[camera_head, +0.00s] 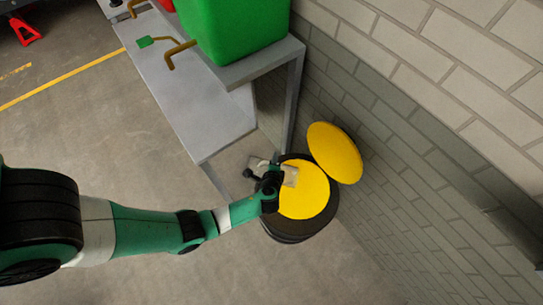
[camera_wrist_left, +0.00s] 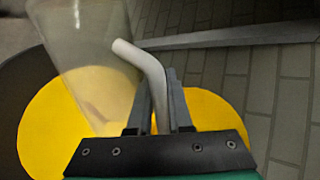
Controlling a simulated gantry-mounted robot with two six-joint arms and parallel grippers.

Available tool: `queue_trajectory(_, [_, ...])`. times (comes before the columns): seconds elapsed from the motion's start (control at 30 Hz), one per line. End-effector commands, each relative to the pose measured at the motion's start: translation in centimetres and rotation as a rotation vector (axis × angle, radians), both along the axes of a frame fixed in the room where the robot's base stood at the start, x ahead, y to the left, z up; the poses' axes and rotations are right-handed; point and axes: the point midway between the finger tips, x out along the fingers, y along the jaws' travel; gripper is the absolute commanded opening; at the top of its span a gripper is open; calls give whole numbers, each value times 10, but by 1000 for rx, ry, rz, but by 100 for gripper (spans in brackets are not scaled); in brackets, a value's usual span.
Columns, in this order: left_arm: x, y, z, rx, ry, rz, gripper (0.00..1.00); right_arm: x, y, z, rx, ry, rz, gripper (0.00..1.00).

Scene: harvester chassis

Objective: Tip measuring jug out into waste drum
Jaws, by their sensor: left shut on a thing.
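The waste drum (camera_head: 290,230) is dark and round with a bright yellow round top face. It stands on the floor against the wall. A yellow round lid (camera_head: 334,152) stands tilted behind it, by the wall. My left gripper (camera_head: 274,176) is over the left part of the drum's top. In the left wrist view my left gripper (camera_wrist_left: 160,105) is shut on the pale bent handle (camera_wrist_left: 148,62) of the clear measuring jug (camera_wrist_left: 85,65). The jug is see-through, with yellow showing behind it. I cannot tell its exact tilt or contents. My right gripper is not in view.
A grey bench (camera_head: 190,95) with a raised shelf (camera_head: 262,66) stands beyond the drum, along the brick wall. A green container (camera_head: 235,25) sits on the shelf.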

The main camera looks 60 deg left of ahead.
Motion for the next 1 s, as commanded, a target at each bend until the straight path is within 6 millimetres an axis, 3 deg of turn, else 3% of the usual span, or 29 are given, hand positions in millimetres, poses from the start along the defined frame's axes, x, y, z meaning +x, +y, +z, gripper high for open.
queue_trajectory(0.1, [4, -3, 8, 18, 18, -4, 0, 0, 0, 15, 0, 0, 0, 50])
queue_trajectory(0.5, [13, -10, 12, 72, 88, -2, 0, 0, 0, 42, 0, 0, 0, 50])
queue_trajectory(1.0, [13, -11, 12, 82, 98, -3, 0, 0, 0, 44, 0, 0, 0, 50])
